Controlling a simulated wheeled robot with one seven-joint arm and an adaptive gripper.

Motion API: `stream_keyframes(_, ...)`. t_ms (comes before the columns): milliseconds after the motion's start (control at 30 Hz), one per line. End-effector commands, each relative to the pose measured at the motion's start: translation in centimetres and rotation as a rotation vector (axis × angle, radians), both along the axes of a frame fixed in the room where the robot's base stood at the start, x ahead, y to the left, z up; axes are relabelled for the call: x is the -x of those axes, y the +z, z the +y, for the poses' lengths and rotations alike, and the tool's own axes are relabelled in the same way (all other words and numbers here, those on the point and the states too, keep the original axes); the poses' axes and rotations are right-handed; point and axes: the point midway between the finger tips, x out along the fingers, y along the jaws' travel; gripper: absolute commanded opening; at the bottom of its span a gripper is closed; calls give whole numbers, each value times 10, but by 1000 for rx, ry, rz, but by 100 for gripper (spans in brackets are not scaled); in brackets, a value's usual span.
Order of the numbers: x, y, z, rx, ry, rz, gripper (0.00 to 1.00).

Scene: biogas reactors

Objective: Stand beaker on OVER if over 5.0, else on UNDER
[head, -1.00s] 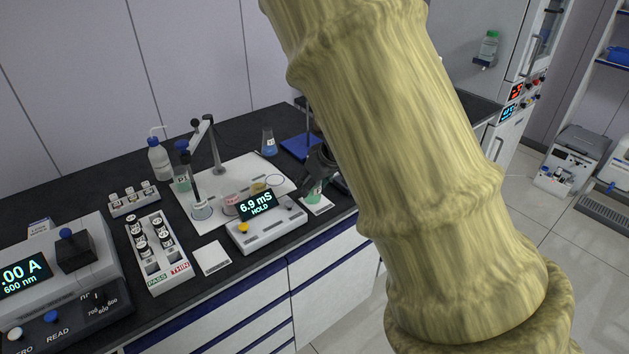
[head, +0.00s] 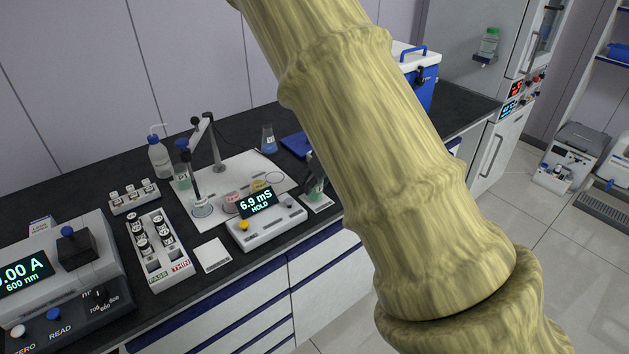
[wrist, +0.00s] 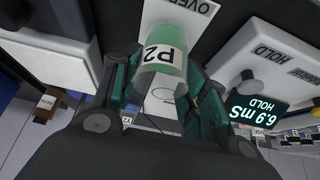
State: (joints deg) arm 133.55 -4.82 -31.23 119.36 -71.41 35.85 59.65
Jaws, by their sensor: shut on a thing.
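The beaker, marked P2 and holding green liquid, sits between the fingers of my gripper (wrist: 160,72) in the wrist view (wrist: 172,52). My gripper is shut on it. The OVER card (wrist: 190,15) shows beyond the beaker. In the head view the beaker (head: 316,192) is upright at the white card (head: 318,204) right of the meter; I cannot tell whether its base touches. The meter (head: 262,225) reads 6.9 mS, HOLD, also in the wrist view (wrist: 258,108). Another white card (head: 212,255) lies empty left of the meter; its label is unreadable.
A probe stand (head: 213,150) and pots stand on a white mat (head: 185,205) behind the meter. A vial rack (head: 160,262) and a photometer (head: 55,270) are to the left. A blue flask (head: 268,140) stands behind. My arm hides the bench further right.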

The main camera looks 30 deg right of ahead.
Motion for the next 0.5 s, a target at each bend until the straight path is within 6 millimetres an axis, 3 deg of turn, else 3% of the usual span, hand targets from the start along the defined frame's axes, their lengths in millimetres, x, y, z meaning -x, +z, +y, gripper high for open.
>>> stream_keyframes(200,0,-3,0,-1,0,1,14)
stream_keyframes(233,0,-3,0,1,1,1,49)
stream_keyframes(300,0,-3,0,1,1,1,62)
stream_keyframes(500,0,-3,0,0,0,1,65)
